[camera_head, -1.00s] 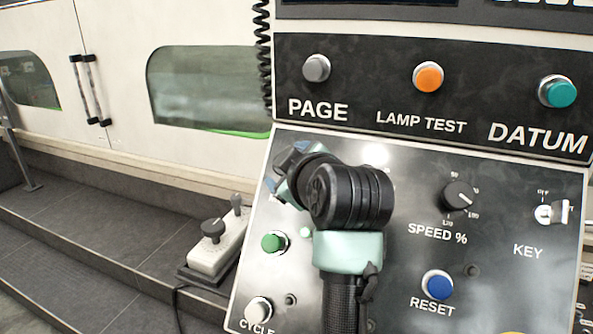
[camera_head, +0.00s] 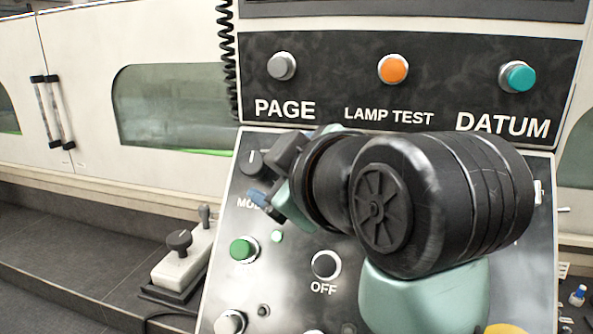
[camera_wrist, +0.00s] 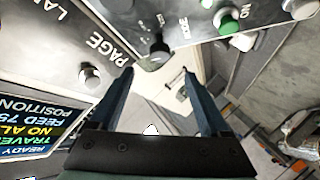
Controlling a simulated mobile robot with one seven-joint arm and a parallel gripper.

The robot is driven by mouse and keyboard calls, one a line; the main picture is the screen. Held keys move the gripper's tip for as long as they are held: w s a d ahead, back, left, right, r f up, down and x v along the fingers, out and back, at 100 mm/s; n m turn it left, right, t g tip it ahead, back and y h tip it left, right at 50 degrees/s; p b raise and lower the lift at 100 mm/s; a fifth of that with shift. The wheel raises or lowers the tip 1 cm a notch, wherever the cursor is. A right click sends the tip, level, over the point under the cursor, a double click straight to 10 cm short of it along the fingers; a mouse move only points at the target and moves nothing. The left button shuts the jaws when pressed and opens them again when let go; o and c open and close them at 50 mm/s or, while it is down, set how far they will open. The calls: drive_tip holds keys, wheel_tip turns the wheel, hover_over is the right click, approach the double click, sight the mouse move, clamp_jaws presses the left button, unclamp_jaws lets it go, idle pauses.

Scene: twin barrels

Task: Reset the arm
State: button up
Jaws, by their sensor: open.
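My gripper (camera_wrist: 158,72) is open and empty, its two dark blue fingers spread apart in the wrist view. In the head view my gripper (camera_head: 264,193) is at the left end of my bent arm, in front of the panel's left part and partly hidden by my wrist. My black and pale green arm covers much of the panel's middle and right. No object is between the fingers.
The control panel (camera_head: 300,290) carries a grey PAGE button (camera_head: 282,66), an orange LAMP TEST button (camera_head: 393,69), a teal DATUM button (camera_head: 517,77) and a green button (camera_head: 243,249). A grey control box (camera_head: 183,262) stands left of the panel. A lit screen (camera_wrist: 35,125) shows in the wrist view.

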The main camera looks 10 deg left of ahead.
drive_tip(key=s+d+r+m+t+h+b, duration=0.3)
drive_tip(key=s+d+r+m+t+h, duration=0.5)
drive_tip(key=s+d+r+m+t, duration=0.3)
drive_tip(key=r+m+t, duration=0.1)
drive_tip(key=m+t, duration=0.3)
drive_tip(key=shift+s+d+r+m+t, duration=0.25)
drive_tip(key=shift+d+r+m+t, duration=0.05)
drive_tip(key=shift+r+m+t, duration=0.1)
